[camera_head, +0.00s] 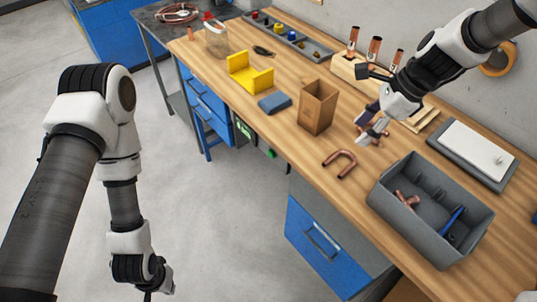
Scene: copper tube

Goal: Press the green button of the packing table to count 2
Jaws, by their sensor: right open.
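The packing table (285,125) has a wooden top and runs diagonally from the upper left to the lower right. A small green button (271,154) is on its front side, below the top's edge. A dark panel with a small green display (245,128) is just left of the button; its digits are too small to read. My right gripper (369,103) is open above the back part of the tabletop, to the right of the button and away from it. My left arm hangs in front of the table, and its gripper (150,293) is partly cut off at the bottom edge, well away from the button.
A cardboard box (317,107), a blue block (274,103) and a yellow bracket (249,74) stand on the table. A bent copper tube (340,163) lies near the front edge. A grey bin (430,210) is at the right. The floor in front of the button is clear.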

